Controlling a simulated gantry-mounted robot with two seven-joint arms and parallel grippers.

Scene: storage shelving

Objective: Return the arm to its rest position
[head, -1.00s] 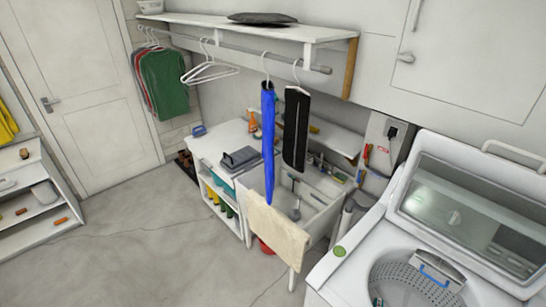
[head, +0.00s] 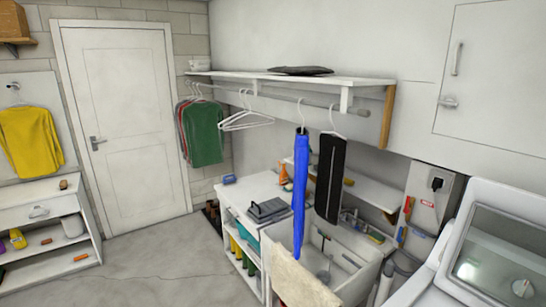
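Neither of my arms nor my grippers shows in the head view. The view is of a laundry room. White hangers (head: 247,119) hang empty on the rod (head: 290,97) under the wall shelf (head: 240,77). A blue garment (head: 300,190) and a black garment (head: 330,178) hang from hangers further right on the rod, in front of the sink. Green and red shirts (head: 205,135) hang at the rod's left end.
A white door (head: 125,120) is at the back left. A yellow shirt (head: 30,138) hangs left above a low shelf unit (head: 35,212). A utility sink (head: 345,285) with a cream cloth (head: 300,280) and a white washer (head: 430,285) stand at right. The grey floor (head: 165,262) is open at centre left.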

